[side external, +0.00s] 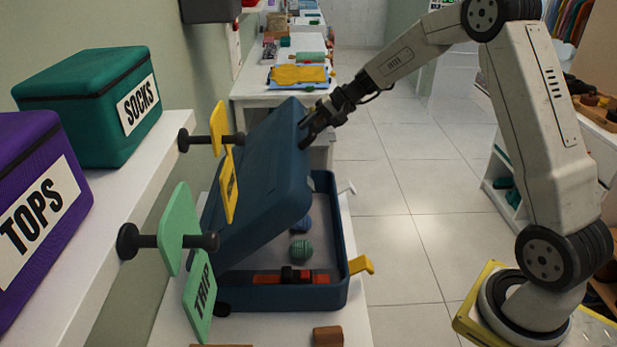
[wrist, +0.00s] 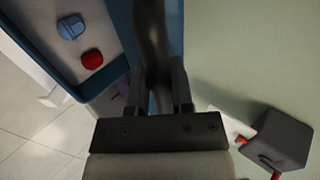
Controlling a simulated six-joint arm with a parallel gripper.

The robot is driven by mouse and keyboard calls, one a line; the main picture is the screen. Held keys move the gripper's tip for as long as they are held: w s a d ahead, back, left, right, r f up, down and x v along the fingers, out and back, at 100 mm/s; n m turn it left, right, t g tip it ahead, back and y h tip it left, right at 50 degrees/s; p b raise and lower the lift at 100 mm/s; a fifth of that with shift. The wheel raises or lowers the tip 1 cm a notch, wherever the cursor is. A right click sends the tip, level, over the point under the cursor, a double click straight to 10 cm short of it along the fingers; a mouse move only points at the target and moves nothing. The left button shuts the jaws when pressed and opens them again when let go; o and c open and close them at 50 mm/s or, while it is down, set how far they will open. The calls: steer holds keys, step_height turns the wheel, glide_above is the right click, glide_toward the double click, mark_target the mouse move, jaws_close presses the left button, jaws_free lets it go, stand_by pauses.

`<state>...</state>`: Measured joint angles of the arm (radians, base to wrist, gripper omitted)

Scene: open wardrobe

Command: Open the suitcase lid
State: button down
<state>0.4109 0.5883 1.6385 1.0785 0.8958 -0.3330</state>
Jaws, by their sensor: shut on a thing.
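The dark blue suitcase stands on a white surface, and its lid (side external: 262,170) is tilted partly up over the base (side external: 335,240). My gripper (side external: 306,128) is at the lid's raised edge in the side view, shut on it. In the wrist view my gripper (wrist: 160,85) has its fingers around a dark part of the lid (wrist: 173,30); the exact contact is hard to make out. Inside the base are a green ball (side external: 301,250) and a red and black item (side external: 290,276). The wrist view shows a blue item (wrist: 71,27) and a red item (wrist: 92,60).
A yellow latch (side external: 361,265) sticks out from the base's right side. Green and yellow tags on dark pegs stand left of the suitcase. A shelf holds a green SOCKS box (side external: 90,105) and a purple TOPS box (side external: 40,210). Open floor lies to the right.

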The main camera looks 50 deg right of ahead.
steer(key=w+a+r, duration=0.5)
steer(key=w+a, duration=0.4)
steer(key=w+a+r, duration=0.5)
steer(key=w+a, duration=0.4)
steer(key=shift+w+a, duration=0.35)
steer(key=shift+a, duration=0.05)
stand_by(0.7)
steer(key=shift+w+a+r, duration=0.1)
steer(key=shift+w, duration=0.05)
stand_by(0.5)
steer(key=shift+c, duration=2.4)
jaws_free()
steer(key=v, duration=0.7)
steer(key=shift+s+d+r, duration=0.2)
steer(key=shift+r, duration=0.05)
